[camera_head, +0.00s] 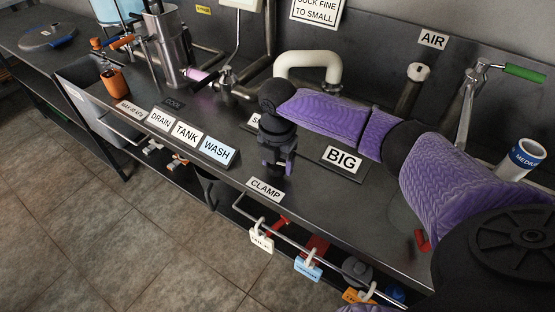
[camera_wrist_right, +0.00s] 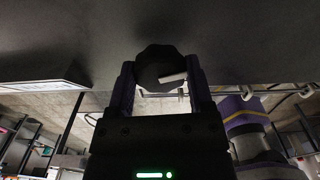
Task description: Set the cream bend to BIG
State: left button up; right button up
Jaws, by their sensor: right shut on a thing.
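The cream bend (camera_head: 308,61) is an arched pipe at the back of the bench in the head view. The BIG label (camera_head: 342,158) lies in front of my right forearm. A mostly covered label starting with S (camera_head: 256,121) is left of my wrist. My right gripper (camera_head: 277,168) points down behind the CLAMP label (camera_head: 265,189). In the right wrist view it is shut on a dark lobed knob (camera_wrist_right: 155,66) with a pale bar across it. My left gripper is not in view.
DRAIN, TANK and WASH labels (camera_head: 216,150) line the front edge at left. A steel vessel (camera_head: 165,50) stands behind them. Tags hang from the front rail (camera_head: 308,268). A green-handled lever (camera_head: 525,73) and a blue-and-white roll (camera_head: 522,160) are at right.

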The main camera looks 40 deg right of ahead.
grip_shut()
